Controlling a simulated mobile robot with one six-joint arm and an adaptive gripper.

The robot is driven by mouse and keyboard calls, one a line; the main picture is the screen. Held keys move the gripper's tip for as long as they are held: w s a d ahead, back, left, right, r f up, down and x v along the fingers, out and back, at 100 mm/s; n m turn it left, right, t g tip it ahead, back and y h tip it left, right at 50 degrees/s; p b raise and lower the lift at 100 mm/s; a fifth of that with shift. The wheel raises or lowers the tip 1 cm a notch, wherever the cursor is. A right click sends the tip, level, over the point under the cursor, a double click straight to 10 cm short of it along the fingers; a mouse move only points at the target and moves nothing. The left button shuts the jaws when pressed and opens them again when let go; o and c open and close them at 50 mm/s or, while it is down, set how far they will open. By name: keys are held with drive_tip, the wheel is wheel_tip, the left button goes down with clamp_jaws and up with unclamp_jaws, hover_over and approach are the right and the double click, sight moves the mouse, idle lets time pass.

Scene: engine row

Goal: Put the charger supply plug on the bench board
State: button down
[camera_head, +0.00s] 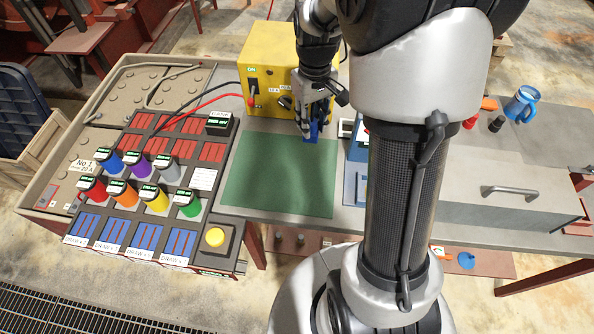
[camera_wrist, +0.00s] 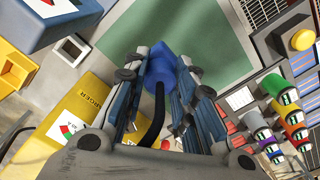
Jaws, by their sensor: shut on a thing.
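My gripper (camera_head: 309,122) is shut on a blue plug (camera_head: 313,132), with its fingers on both sides of the plug. In the wrist view, the blue plug (camera_wrist: 163,68) sits between the fingertips, and a black cable (camera_wrist: 156,110) runs from it back toward the palm. The head view shows the plug over the back right edge of a green mat (camera_head: 275,185) on the grey bench. I cannot tell whether it touches the surface. The mat also shows behind the plug in the wrist view (camera_wrist: 125,25). The yellow charger box (camera_head: 258,55) stands just behind my gripper.
Left of the mat is a panel with several coloured capped cylinders (camera_head: 155,200) and a yellow button (camera_head: 215,237). Red and black leads (camera_head: 210,97) cross its back. On the right are a blue-framed item (camera_head: 355,185), a grey handled box (camera_head: 530,205) and a blue mug (camera_head: 521,104). The mat is clear.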

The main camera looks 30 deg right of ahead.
wheel_tip(320, 180, down, 17)
drive_tip(key=b, duration=0.4)
drive_tip(key=shift+f+b, duration=0.2)
drive_tip(key=shift+b, duration=0.2)
drive_tip(key=shift+f, duration=0.2)
drive_tip(key=c, duration=1.3)
unclamp_jaws()
drive_tip(key=shift+r, duration=0.15)
